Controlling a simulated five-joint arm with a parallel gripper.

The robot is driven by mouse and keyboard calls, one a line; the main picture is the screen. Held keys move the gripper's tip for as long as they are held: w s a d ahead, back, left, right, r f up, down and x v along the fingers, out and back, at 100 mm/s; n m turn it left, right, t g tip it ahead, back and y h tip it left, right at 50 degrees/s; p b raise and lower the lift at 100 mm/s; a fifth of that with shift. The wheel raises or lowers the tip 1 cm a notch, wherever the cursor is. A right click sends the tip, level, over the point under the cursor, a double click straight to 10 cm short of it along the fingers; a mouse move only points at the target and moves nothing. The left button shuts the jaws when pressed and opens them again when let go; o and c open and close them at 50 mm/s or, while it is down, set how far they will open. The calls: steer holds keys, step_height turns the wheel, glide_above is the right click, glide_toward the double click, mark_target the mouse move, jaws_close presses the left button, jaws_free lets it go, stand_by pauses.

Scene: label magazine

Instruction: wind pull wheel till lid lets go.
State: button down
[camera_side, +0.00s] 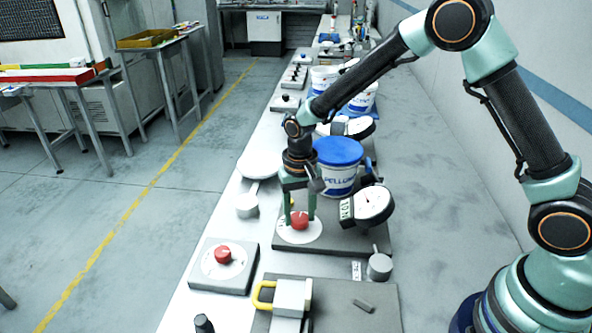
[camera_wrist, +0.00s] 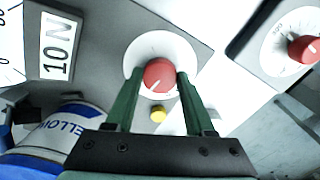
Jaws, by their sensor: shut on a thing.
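A red knob (camera_side: 299,221) with a white pointer line sits on a white round dial on a dark grey plate (camera_side: 350,241); I take it as the pull wheel. It also shows in the wrist view (camera_wrist: 159,75). My gripper (camera_side: 300,213) points down with its green fingers shut on the knob, one on each side. A white tub (camera_side: 340,180) with a blue lid (camera_side: 338,151) stands just behind my gripper. The lid looks seated on the tub. A round gauge (camera_side: 373,205) with a "10 N" label (camera_wrist: 57,48) stands beside the tub.
A second plate (camera_side: 213,287) with a red knob (camera_side: 222,255) lies nearer at the left. A grey block with a yellow handle (camera_side: 265,295) stands in front. More tubs and gauges line the bench behind.

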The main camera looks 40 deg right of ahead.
mark_target(300, 217)
steer(key=shift+w+r+m, duration=0.1)
steer(key=shift+m, duration=0.3)
steer(key=shift+c, duration=1.3)
jaws_free()
step_height(300, 217, up, 12)
